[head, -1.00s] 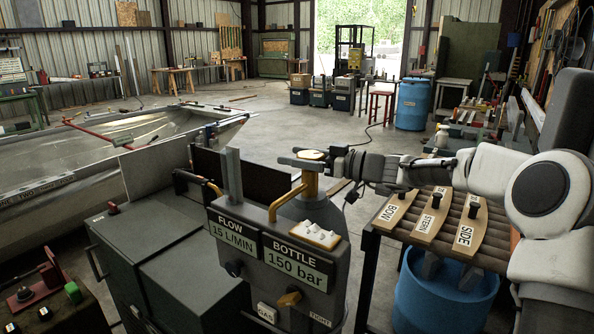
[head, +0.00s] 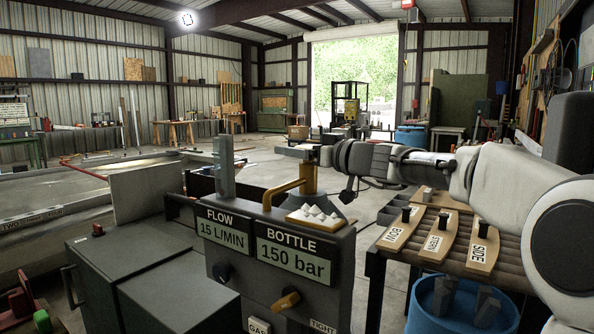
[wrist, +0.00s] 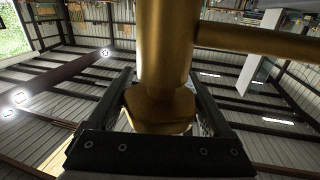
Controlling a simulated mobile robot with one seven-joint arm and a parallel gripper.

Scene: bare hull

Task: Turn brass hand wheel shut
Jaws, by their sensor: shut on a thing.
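The brass hand wheel (wrist: 158,112) is the broad, rounded brass piece at the end of a thick brass stem in the wrist view. My gripper (wrist: 160,98) is shut on it, with a dark finger on either side. In the head view my gripper (head: 314,152) reaches in from the right to the top of the brass valve (head: 309,180), above the bottle shoulder. There the fingers hide most of the wheel, so its turn angle cannot be told. A brass pipe (head: 284,188) bends from the valve to the grey panel.
The grey panel (head: 345,250) with FLOW and BOTTLE displays stands just below my gripper. Dark cabinets (head: 150,265) are at the left. Open floor lies beyond.

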